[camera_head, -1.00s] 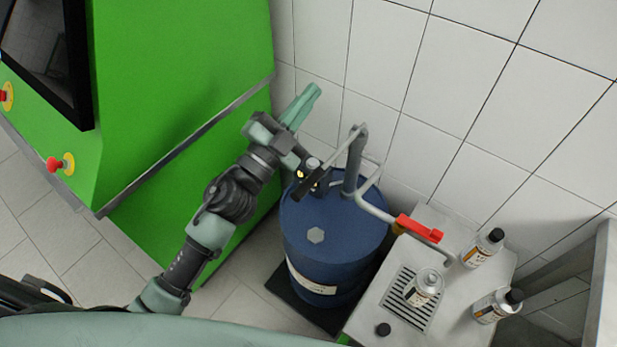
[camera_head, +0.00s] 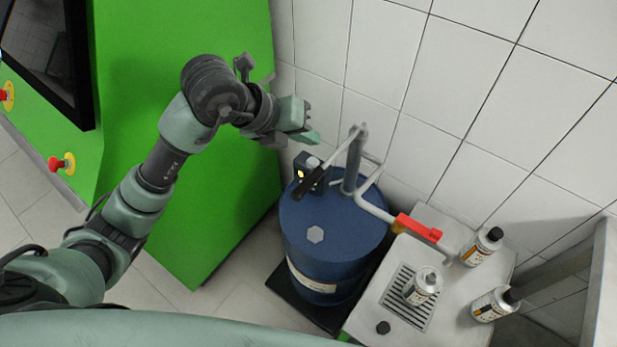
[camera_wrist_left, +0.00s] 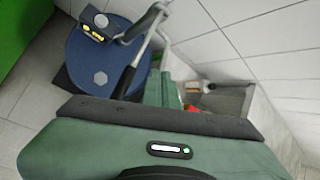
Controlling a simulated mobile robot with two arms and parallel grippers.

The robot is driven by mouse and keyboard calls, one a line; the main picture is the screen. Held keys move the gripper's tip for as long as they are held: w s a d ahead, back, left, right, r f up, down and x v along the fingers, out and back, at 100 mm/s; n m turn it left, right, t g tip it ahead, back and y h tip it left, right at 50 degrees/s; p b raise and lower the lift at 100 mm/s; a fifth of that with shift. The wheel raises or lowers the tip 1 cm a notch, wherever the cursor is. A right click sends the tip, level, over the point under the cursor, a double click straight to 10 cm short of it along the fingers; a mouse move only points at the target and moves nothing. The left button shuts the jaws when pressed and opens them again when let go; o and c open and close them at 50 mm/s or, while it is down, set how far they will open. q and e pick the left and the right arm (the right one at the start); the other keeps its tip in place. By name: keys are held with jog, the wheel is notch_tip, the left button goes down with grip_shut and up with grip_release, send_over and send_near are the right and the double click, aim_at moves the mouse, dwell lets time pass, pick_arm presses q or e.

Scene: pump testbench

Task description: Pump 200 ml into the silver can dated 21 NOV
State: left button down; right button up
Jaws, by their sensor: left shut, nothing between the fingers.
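My left gripper (camera_head: 308,122) is shut and empty, above and behind the blue drum (camera_head: 330,255), near the tiled wall. Its green fingers (camera_wrist_left: 160,88) show in the left wrist view. A hand pump stands on the drum, with a lever with a black grip (camera_head: 308,186) and a spout ending in a red nozzle (camera_head: 419,228). A black meter box (camera_head: 307,172) with a yellow light sits beside it. An uncapped silver can (camera_head: 423,287) stands on the grate. Two black-capped silver cans (camera_head: 481,249) (camera_head: 494,304) stand to its right. Their dates are too small to read.
The steel bench (camera_head: 450,310) has a slotted grate (camera_head: 395,305) and a loose black cap (camera_head: 383,328). A green cabinet (camera_head: 190,60) with a screen and red buttons stands left. A metal frame (camera_head: 600,290) bounds the right. The wall is close behind the drum.

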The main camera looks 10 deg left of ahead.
aim_at(306, 180)
pick_arm(q)
jog(key=shift+f, duration=0.15)
jog(key=f+b, duration=0.2)
jog(key=f, duration=0.1)
jog(key=f+b, duration=0.2)
jog(key=s+f+b, duration=0.1)
jog(key=f+b, duration=0.2)
jog(key=shift+a+f, duration=0.15)
jog(key=shift+f, duration=0.15)
dwell(1.4)
dwell(0.4)
jog(key=shift+f+b, duration=0.35)
jog(key=shift+f, duration=0.05)
